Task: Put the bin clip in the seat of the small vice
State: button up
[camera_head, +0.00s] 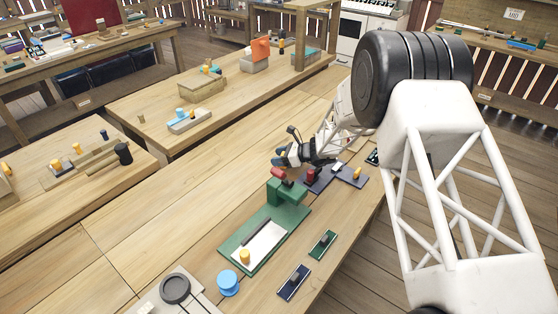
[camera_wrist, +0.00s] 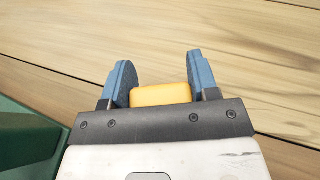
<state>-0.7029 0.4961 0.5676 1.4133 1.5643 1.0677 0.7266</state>
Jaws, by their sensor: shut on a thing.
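My gripper (camera_head: 281,157) is above the bench in the head view, just behind the green fixture. In the wrist view, my gripper (camera_wrist: 159,65) has its two blue fingers around a yellow block (camera_wrist: 160,94), which I take to be the bin clip. The block sits low between the fingers, near the palm. In the head view it is too small to make out. A dark slate fixture (camera_head: 327,184) with a red part and a yellow knob stands right of the gripper. I cannot tell for sure whether it is the small vice; its seat is not clear.
A blue round piece (camera_head: 228,283) and two small trays lie nearer the front.

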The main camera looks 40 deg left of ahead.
jog(key=shift+f, duration=0.75)
jog(key=shift+f, duration=0.1)
jog(key=o, duration=1.1)
jog(key=shift+c, duration=0.2)
jog(key=shift+d, duration=0.1)
jog(key=shift+v, duration=3.75)
